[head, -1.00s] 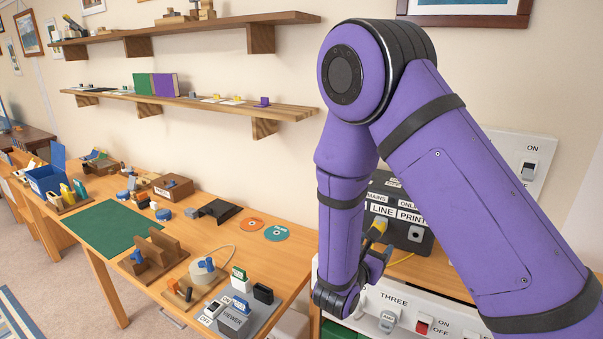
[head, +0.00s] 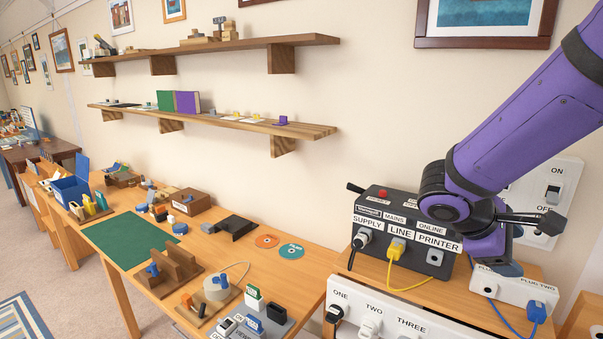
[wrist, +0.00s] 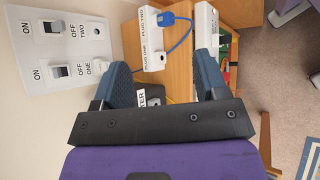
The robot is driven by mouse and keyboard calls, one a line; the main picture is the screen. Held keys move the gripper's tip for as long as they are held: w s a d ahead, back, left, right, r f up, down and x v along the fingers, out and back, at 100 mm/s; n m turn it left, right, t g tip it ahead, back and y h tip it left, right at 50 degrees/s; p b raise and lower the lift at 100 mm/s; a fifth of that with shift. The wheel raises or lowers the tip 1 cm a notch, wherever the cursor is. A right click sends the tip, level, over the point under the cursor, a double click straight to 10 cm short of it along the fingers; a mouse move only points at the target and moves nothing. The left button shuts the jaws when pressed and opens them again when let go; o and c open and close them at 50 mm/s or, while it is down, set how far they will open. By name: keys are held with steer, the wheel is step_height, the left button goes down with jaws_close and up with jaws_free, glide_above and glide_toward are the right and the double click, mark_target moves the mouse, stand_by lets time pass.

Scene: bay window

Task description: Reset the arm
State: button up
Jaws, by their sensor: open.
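My purple arm reaches in from the upper right in the head view. My gripper (head: 512,245) is beside the right end of the black box, above the white plug strip. In the wrist view my gripper (wrist: 164,75) shows its two dark blue fingers well apart, with nothing held between them. The black box (head: 376,205) has sockets labelled supply, line and printer. A yellow plug (head: 395,249) sits at the line socket with its yellow cable trailing right. A black plug sits at the supply socket.
A white strip (head: 535,290) with a blue plug (head: 537,311) lies right of the box; it also shows in the wrist view (wrist: 151,40). A wall switch panel (head: 548,200) is close behind my gripper. A long desk with a green mat (head: 133,243) stretches left under two shelves.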

steer(key=s+a+r+m+t+y, duration=0.5)
steer(key=s+r+m+y, duration=0.4)
steer(key=s, duration=0.3)
steer(key=shift+s+r+m+y, duration=0.4)
steer(key=shift+r+y, duration=0.15)
steer(key=shift+y, duration=0.15)
